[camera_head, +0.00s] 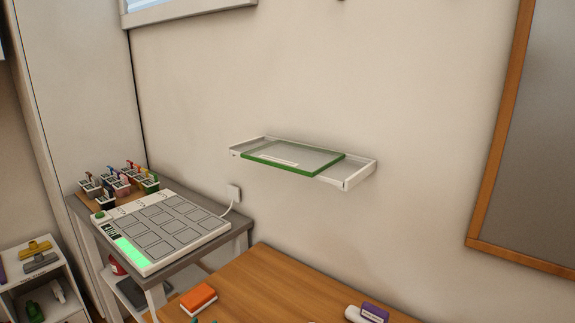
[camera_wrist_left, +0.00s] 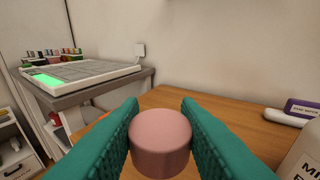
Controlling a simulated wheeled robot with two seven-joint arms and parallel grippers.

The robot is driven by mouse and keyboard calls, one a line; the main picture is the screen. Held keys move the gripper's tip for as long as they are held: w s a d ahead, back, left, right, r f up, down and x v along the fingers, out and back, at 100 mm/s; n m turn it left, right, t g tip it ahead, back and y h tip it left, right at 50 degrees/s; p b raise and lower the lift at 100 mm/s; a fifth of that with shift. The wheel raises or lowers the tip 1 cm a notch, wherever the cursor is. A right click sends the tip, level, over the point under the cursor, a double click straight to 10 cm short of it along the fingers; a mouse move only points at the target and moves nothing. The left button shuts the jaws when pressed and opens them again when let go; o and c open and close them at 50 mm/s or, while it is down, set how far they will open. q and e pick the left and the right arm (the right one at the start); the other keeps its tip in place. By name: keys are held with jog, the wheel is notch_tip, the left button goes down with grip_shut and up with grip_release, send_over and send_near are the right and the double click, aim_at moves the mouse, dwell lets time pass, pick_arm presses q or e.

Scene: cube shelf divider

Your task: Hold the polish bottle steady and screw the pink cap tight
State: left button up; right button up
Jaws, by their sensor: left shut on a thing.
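The pink cap (camera_wrist_left: 160,142) sits between the two teal fingers of my left gripper (camera_wrist_left: 160,118) in the left wrist view. The fingers are shut on its sides, and its flat round top faces up. What lies beneath the cap is hidden. In the head view only the teal fingertips of the left gripper (camera_head: 203,321) show at the bottom edge. A white container (camera_wrist_left: 303,158) with dark lettering is cut off at the right of the left wrist view; I cannot tell if it is the polish bottle. My right gripper is not in view.
A wooden table (camera_head: 282,285) holds an orange and white block (camera_head: 198,299) and a purple and white eraser-like object (camera_head: 368,313). A side table carries a grid panel (camera_head: 165,228) with a green strip. A white wall shelf (camera_head: 360,174) holds a green-edged board.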

pick_arm(q)
jog(key=s+r, duration=0.1)
jog(key=s+a+n+y, duration=0.1)
jog(key=s, duration=0.1)
jog(key=s+a+r+y, duration=0.1)
jog(key=shift+s+r+p, duration=0.15)
jog(key=shift+r+p, duration=0.15)
